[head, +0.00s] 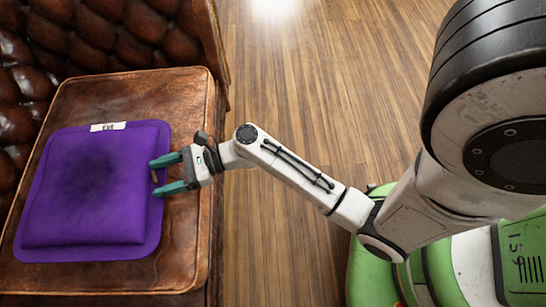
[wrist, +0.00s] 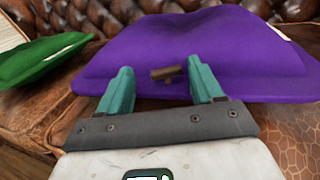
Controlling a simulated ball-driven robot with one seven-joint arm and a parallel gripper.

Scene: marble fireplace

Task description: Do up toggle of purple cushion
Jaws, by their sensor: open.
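The purple cushion (head: 95,190) lies on the brown leather seat in the head view. It fills the upper middle of the wrist view (wrist: 225,45). A small brown toggle (wrist: 166,73) sits at the cushion's near edge in the wrist view; in the head view it shows small (head: 155,176) between the fingers. My gripper (head: 168,174) is open at the cushion's right edge. In the wrist view its two teal fingers (wrist: 160,85) stand on either side of the toggle, apart from it as far as I can tell. How the toggle is fastened cannot be made out.
The leather seat (head: 140,95) has a tufted backrest (head: 95,35) at its back left. A green cushion (wrist: 40,58) lies at the left in the wrist view. A white label (head: 108,126) is on the purple cushion's edge. Wooden floor (head: 300,60) is clear beyond the seat.

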